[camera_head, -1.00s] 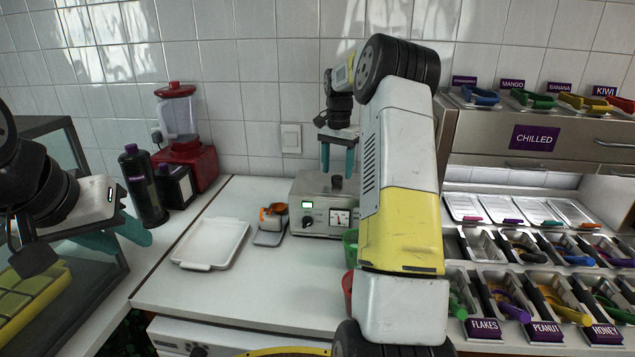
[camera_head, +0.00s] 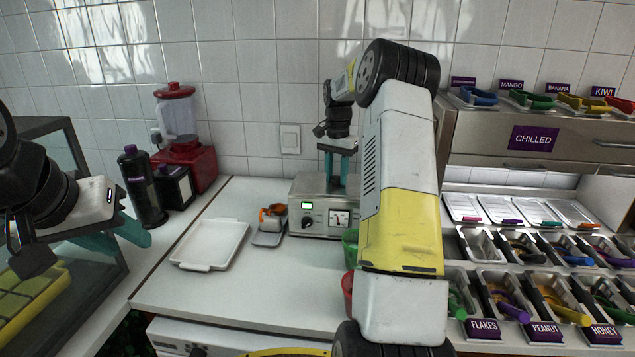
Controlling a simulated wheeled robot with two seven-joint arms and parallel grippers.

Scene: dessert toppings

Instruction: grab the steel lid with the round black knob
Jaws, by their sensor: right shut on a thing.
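The steel warmer (camera_head: 322,218) with a green display, a black dial and a gauge stands on the counter, against the tiled wall. The steel lid (camera_head: 336,193) lies on its top. My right gripper (camera_head: 338,172) points down over the lid, its teal fingers shut on the round black knob, which they mostly hide. The lid still appears seated on the warmer. My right forearm covers the warmer's right side. My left gripper (camera_head: 116,240) is at the left, above the glass-sided case, its teal fingers apart and empty.
A white tray (camera_head: 186,261) and a small steel container with an orange handle (camera_head: 273,213) are left of the warmer. A red blender (camera_head: 183,150) and dark bottle (camera_head: 142,187) stand behind. Green (camera_head: 350,248) and red cups are partly hidden by my arm. Topping bins (camera_head: 508,292) fill the right.

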